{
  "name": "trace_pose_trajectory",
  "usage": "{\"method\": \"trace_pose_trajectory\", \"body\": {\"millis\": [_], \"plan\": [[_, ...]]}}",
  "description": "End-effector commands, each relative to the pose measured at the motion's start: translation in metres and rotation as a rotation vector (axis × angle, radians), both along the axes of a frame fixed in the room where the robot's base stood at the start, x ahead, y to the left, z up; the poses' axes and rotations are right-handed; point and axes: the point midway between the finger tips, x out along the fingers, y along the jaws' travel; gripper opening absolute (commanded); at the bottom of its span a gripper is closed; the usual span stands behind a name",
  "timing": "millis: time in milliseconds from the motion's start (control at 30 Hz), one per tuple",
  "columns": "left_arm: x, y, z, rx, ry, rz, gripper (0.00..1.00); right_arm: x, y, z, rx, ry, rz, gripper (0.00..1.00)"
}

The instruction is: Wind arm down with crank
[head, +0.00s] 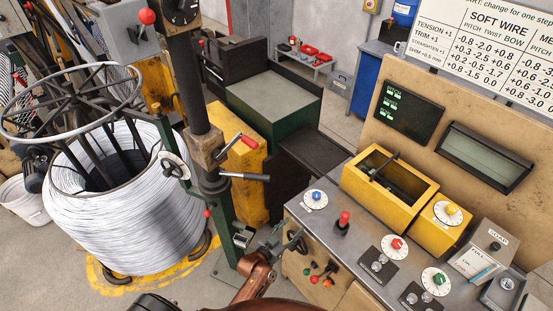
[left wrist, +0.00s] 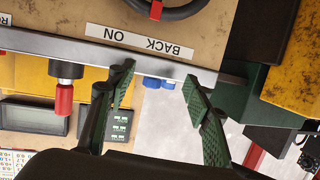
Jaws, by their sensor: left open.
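A crank with a red grip (head: 243,140) sits on the clamp block of the dark upright post (head: 190,80), left of centre in the head view. A black lever (head: 246,177) sticks out below it. A dark green arm (head: 182,160) stands by the post, beside the wire coil. My left gripper (head: 264,240) is low in the head view, below and apart from the crank, near the console's left end. In the left wrist view its two green-padded fingers (left wrist: 160,92) are spread with nothing between them. The crank cannot be made out there. My right gripper is not in view.
A large wire coil (head: 110,215) stands on the left under a spoked ring (head: 75,100). The grey console (head: 340,245) with knobs and a black handwheel (head: 296,241) fills the right. A yellow block (head: 245,175) stands behind the post. A "BACK ON" label (left wrist: 138,42) faces my wrist.

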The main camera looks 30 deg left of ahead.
Motion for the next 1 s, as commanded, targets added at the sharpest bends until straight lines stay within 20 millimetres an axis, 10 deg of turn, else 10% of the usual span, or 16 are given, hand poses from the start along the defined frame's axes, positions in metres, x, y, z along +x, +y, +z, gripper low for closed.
{"method": "trace_pose_trajectory", "body": {"millis": [300, 500, 667, 1000], "plan": [[0.084, 0.015, 0.232, -0.083, -0.629, 0.271, 0.46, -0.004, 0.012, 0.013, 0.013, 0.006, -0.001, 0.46], [0.079, 0.073, 0.347, -0.184, -0.903, 0.764, 0.46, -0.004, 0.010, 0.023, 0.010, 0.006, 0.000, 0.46], [0.058, 0.101, 0.362, -0.271, -0.847, 1.165, 0.46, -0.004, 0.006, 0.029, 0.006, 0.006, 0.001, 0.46], [0.037, 0.091, 0.337, -0.342, -0.563, 1.509, 0.46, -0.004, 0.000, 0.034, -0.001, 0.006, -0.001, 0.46]]}}
